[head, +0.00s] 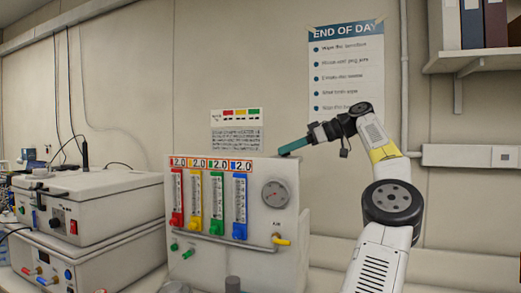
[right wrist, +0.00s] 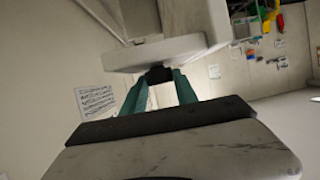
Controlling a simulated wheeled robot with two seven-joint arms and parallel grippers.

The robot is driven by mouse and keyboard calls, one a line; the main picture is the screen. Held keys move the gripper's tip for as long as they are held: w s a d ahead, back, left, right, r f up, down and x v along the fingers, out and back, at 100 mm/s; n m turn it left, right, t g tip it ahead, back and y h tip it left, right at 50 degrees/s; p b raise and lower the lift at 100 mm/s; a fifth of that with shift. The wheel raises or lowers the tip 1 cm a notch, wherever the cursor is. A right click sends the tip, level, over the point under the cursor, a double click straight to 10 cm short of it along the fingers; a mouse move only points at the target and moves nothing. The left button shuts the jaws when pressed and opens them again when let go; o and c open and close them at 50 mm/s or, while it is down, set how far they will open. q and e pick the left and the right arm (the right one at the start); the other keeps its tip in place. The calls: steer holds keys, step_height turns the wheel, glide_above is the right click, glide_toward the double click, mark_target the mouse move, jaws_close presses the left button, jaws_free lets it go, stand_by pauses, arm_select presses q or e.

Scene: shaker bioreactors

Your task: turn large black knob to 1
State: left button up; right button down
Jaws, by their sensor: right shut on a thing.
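My right gripper (head: 292,148) reaches in from the right, its teal fingers at the top right edge of the white gas panel (head: 262,235). In the right wrist view its two teal fingers (right wrist: 158,82) are shut on a black knob (right wrist: 157,74) that sits against a pale housing (right wrist: 155,52). The knob's marks and number cannot be read, and in the head view the fingers hide most of it. My left gripper is not in view.
The panel carries red, yellow, green and blue flow tubes, each topped by a 2.0 label, and a round gauge (head: 276,193). White stacked instruments (head: 95,205) stand at the left; the upper one has a small black knob (head: 55,223). A shelf (head: 470,58) with binders hangs upper right.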

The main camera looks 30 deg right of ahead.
stand_by(0.3)
steer(key=c, duration=1)
jaws_free()
steer(key=shift+o, duration=0.2)
steer(key=shift+s+m+h, duration=0.1)
steer(key=shift+m+h, duration=0.2)
